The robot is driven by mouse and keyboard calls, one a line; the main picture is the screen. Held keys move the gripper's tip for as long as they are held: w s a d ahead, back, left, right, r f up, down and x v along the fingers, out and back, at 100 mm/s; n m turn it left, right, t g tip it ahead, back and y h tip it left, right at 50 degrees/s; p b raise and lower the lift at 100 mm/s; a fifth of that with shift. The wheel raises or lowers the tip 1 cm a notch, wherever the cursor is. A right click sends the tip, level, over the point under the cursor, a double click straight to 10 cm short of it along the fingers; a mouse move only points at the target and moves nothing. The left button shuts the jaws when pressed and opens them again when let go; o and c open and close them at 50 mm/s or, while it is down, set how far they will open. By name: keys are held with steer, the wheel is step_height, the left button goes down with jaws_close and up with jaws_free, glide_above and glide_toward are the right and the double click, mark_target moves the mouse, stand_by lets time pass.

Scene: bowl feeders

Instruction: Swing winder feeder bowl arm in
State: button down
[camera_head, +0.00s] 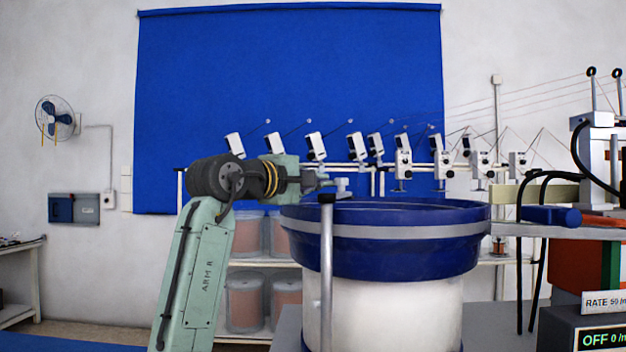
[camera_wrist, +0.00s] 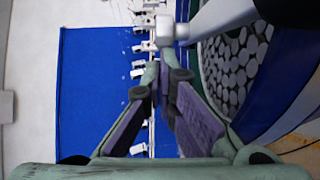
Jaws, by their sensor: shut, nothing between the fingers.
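The feeder bowl (camera_head: 385,262) is a wide blue bowl with a pale band on a white drum, right of centre in the head view. In the wrist view its blue wall (camera_wrist: 290,80) is at the right, with many grey discs inside. A light grey bar (camera_wrist: 215,20), probably the bowl arm, reaches over the bowl and ends in a block (camera_wrist: 165,30). A small grey block (camera_head: 342,186) shows above the bowl's left rim. My gripper (camera_head: 326,179) is shut and empty beside it; in the wrist view my fingertips (camera_wrist: 164,78) sit just below the block. Contact is unclear.
A grey post with a black cap (camera_head: 326,260) stands before the bowl. Tensioners (camera_head: 316,146) line a rail behind, before a blue curtain (camera_head: 290,70). Spool bins (camera_head: 245,300) fill a rack.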

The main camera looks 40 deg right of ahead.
steer(key=shift+s+d+m+g+p, duration=0.25)
steer(key=shift+s+d+m+g, duration=0.25)
steer(key=shift+g, duration=0.4)
steer(key=shift+s+d+m+g+p, duration=0.2)
steer(key=shift+d+m+g, duration=0.2)
steer(key=shift+m+g, duration=0.4)
steer(key=a, duration=1.2)
